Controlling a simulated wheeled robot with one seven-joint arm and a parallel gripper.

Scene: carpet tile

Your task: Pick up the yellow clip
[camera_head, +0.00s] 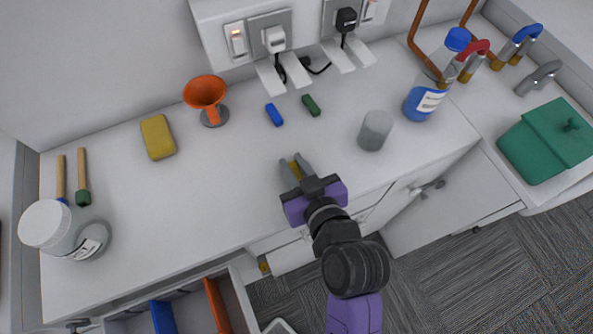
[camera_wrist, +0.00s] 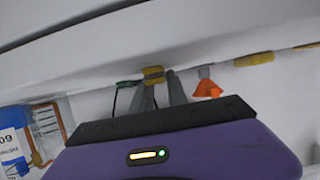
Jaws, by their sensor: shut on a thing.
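The yellow clip (camera_head: 295,170) is between the fingers of my gripper (camera_head: 296,167), over the front part of the white counter. In the wrist view the yellow clip (camera_wrist: 153,74) shows at the fingertips of my gripper (camera_wrist: 158,82). The fingers are shut on it. Most of the clip is hidden by the fingers in the head view. I cannot tell whether the clip touches the counter.
A grey cylinder (camera_head: 375,130) stands right of my gripper. A blue clip (camera_head: 274,114) and a green clip (camera_head: 311,105) lie behind it. An orange funnel (camera_head: 205,92), a yellow sponge (camera_head: 158,137) and a white-lidded jar (camera_head: 62,229) are to the left. An open drawer (camera_head: 240,300) is below.

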